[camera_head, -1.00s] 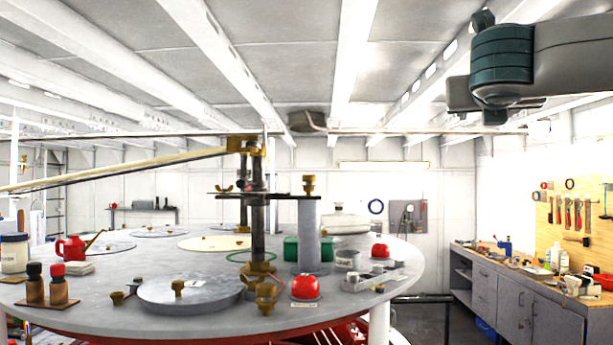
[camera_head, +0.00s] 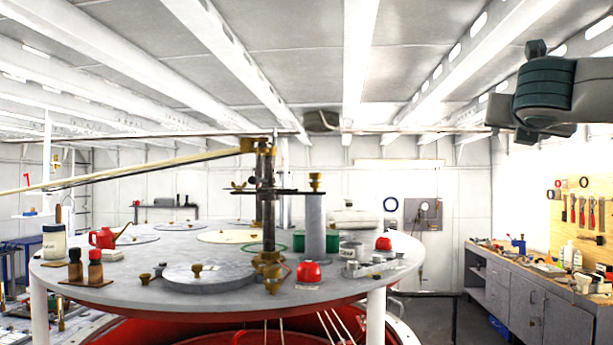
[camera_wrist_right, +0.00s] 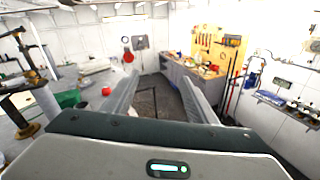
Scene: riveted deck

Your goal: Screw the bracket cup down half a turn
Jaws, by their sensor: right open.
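On the round grey table (camera_head: 130,280) a dark upright post (camera_head: 266,210) with brass fittings carries a flat black bracket arm (camera_head: 285,191). A small brass cup-like fitting (camera_head: 315,181) sits at the arm's right end, above a grey cylinder (camera_head: 315,225); I take it for the bracket cup. Its threads are too small to see. My right gripper (camera_wrist_right: 160,95) is open and empty in the right wrist view, its two fingers pointing out past the table's edge toward the workbench. It is apart from the bracket. My left gripper is not in view.
Red domes (camera_head: 309,273), a round lid (camera_head: 205,277), small bottles (camera_head: 95,269) and a red can (camera_head: 105,238) stand around the post. A long pole (camera_head: 120,174) slants in from the left. A workbench (camera_head: 540,300) lies right; floor between is open.

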